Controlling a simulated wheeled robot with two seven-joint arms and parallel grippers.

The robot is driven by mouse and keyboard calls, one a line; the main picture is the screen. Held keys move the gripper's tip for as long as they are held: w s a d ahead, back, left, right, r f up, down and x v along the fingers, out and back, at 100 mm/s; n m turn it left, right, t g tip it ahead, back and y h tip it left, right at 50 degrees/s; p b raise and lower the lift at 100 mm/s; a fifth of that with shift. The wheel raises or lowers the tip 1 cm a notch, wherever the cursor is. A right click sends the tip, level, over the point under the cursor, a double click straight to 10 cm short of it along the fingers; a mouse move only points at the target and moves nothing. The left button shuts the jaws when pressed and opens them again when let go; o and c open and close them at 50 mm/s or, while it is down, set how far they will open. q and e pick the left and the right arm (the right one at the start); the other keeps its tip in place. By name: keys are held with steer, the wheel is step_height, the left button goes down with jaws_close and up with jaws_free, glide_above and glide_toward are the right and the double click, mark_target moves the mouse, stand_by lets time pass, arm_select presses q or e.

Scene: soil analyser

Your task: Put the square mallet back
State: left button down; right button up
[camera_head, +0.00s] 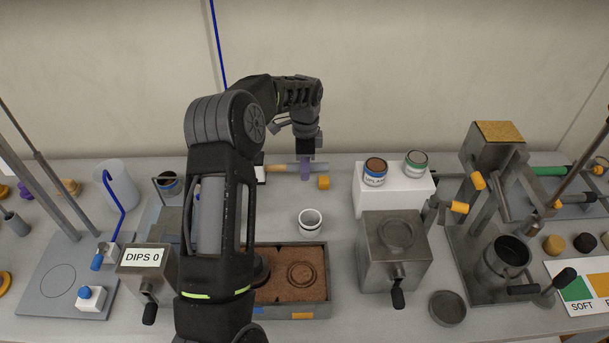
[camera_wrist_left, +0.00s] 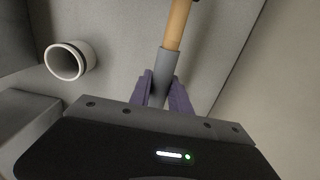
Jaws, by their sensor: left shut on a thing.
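My left gripper (camera_head: 306,170) reaches down at the back middle of the table, its purple fingers shut around a grey grip on a tool with a wooden shaft, which I take for the square mallet (camera_head: 275,168). The tool lies roughly level, with its wooden part toward the left in the head view. In the left wrist view the gripper (camera_wrist_left: 165,92) closes on the grey sleeve, and the wooden shaft of the mallet (camera_wrist_left: 178,25) runs up out of the picture. The mallet's head is not clearly seen in either view. My right gripper is not in view.
A small orange block (camera_head: 323,182) sits just right of the fingers. A white cup (camera_head: 310,222) stands in front, also seen in the left wrist view (camera_wrist_left: 70,61). A white stand (camera_head: 400,195) with two cans is to the right. A brown soil tray (camera_head: 290,313) lies nearer.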

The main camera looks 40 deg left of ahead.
arm_select(q)
steer(key=shift+f, duration=1.7)
steer(key=c, duration=1.2)
jaws_free()
step_height(320, 180, up, 12)
steer(key=shift+r+b, duration=0.1)
steer(key=shift+b, duration=0.3)
